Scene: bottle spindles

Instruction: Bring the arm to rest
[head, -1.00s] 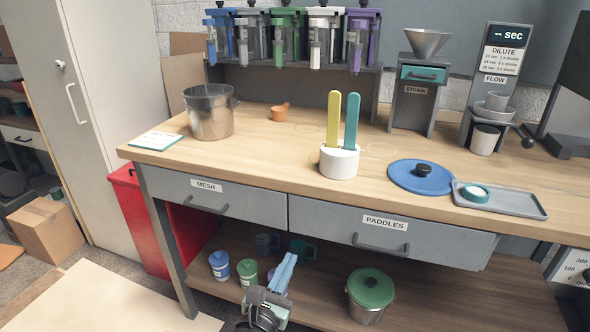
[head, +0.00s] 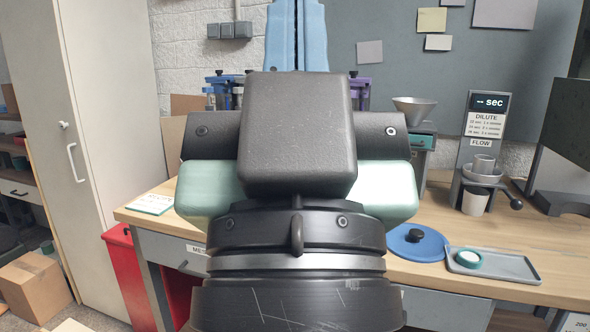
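My gripper (head: 298,30) is raised upright, close in front of the head camera. Its two light blue fingers point up, lie side by side with only a thin dark line between them, and look shut.
A blue lid (head: 418,245) and a grey tray (head: 495,265) with a white-and-teal round piece (head: 468,259) lie on the bench at right. The dispenser with cups (head: 482,175) and a funnel (head: 414,107) stand behind. A tall cabinet (head: 110,130) and red bin (head: 130,275) are at left.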

